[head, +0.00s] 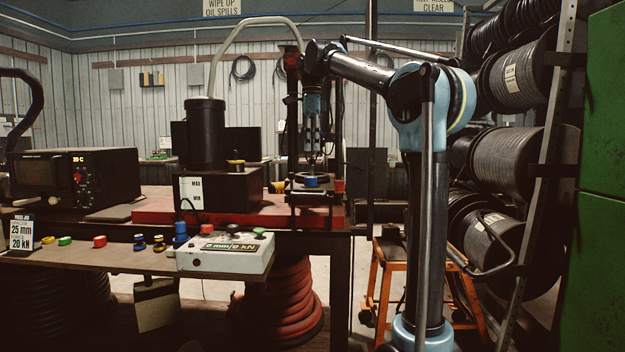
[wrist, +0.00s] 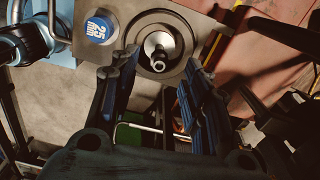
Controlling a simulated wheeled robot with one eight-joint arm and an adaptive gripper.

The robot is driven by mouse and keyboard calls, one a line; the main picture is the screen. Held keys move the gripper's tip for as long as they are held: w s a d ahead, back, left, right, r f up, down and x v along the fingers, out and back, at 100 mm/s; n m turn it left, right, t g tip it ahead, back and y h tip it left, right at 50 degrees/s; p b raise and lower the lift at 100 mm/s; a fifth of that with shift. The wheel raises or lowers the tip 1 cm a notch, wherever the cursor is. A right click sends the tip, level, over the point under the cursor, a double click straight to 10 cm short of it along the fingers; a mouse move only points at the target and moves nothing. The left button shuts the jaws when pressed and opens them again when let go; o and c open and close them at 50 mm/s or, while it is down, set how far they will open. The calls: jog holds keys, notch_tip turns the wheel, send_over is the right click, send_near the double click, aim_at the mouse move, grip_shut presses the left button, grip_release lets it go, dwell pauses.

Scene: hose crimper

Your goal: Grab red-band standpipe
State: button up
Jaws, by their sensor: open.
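My gripper (head: 312,161) points down over the crimping press at the middle of the bench. In the wrist view its two dark blue fingers (wrist: 157,70) are apart, with nothing clamped between them. A small round metal fitting (wrist: 160,48) with a dark centre stands in the grey circular seat (wrist: 135,32) just beyond the fingertips. No red band is visible on it, so I cannot tell whether it is the red-band standpipe. A red piece (head: 99,241) lies on the front shelf; its form is too small to tell.
A blue 25 mm disc (wrist: 99,28) lies beside the seat; the press frame (head: 336,130) rises close to my arm. On the front shelf are several coloured small pieces (head: 139,242) and a white control box (head: 226,253). A hose rack (head: 538,170) stands at right.

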aim_at(312, 156)
jog(key=shift+d+f, duration=0.1)
jog(key=shift+f, duration=2.4)
grip_shut()
